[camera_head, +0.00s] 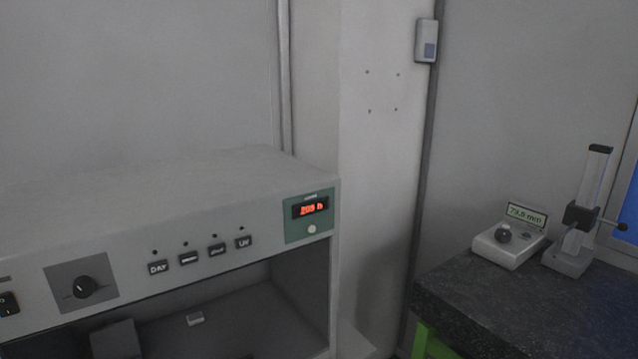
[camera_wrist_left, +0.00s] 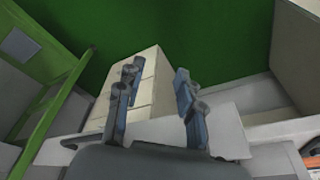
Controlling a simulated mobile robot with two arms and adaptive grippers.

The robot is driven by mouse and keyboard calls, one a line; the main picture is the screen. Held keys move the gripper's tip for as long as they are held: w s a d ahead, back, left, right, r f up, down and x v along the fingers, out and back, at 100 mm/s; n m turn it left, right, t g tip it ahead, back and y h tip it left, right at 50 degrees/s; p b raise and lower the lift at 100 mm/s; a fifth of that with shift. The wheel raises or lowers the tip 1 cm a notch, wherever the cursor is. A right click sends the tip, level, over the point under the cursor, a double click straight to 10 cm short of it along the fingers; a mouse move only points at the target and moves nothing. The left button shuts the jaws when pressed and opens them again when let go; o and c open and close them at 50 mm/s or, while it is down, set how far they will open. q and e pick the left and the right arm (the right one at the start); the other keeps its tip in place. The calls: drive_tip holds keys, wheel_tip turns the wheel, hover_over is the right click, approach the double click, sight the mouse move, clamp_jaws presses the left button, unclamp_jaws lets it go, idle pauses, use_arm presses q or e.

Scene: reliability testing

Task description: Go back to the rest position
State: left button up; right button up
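My left gripper (camera_wrist_left: 157,95) shows in the left wrist view. Its two blue-grey fingers stand apart with nothing between the tips. A pale box-like block (camera_wrist_left: 150,75) lies beyond the fingers; I cannot tell whether they touch it. My right gripper is in neither view, and neither gripper shows in the head view.
A grey light cabinet (camera_head: 150,195) with buttons, a knob and a red-lit display (camera_head: 313,208) stands at the left. A dark speckled worktop (camera_head: 480,300) at the right bears a small device with a screen (camera_head: 512,238) and a stand instrument (camera_head: 580,225). A green frame (camera_wrist_left: 50,120) shows in the wrist view.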

use_arm(q)
drive_tip(key=s+f+g+b, duration=0.1)
drive_tip(key=s+f+b, duration=0.4)
drive_tip(key=f, duration=1.4)
drive_tip(key=s+a+f, duration=0.3)
drive_tip(key=s+f, duration=0.8)
drive_tip(key=s, duration=0.3)
drive_tip(key=shift+s+a+g, duration=0.15)
drive_tip(key=shift+s+g, duration=0.05)
drive_tip(key=shift+g, duration=0.2)
